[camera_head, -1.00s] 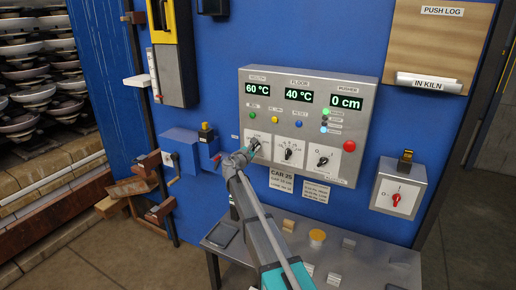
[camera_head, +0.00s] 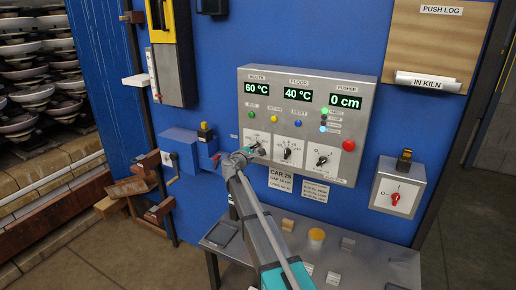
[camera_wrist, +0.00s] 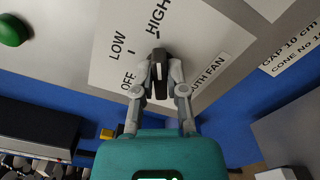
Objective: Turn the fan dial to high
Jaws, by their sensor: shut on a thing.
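The fan dial (camera_wrist: 160,75) is a black knob with a white line, on a white plate marked OFF, LOW and HIGH and labelled as the mouth fan. In the wrist view its long axis runs up and down, roughly toward the tick by HIGH. My gripper (camera_wrist: 159,78) is shut on the dial, one finger on each side. In the head view my gripper (camera_head: 254,150) is at the leftmost dial of the grey control panel (camera_head: 367,95) and hides much of that dial.
Two more black dials (camera_head: 287,153) (camera_head: 322,160) and a red button (camera_head: 348,145) sit to the right on the panel. A separate box with a red knob (camera_head: 396,198) is farther right. A metal shelf (camera_head: 375,265) with small blocks is below.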

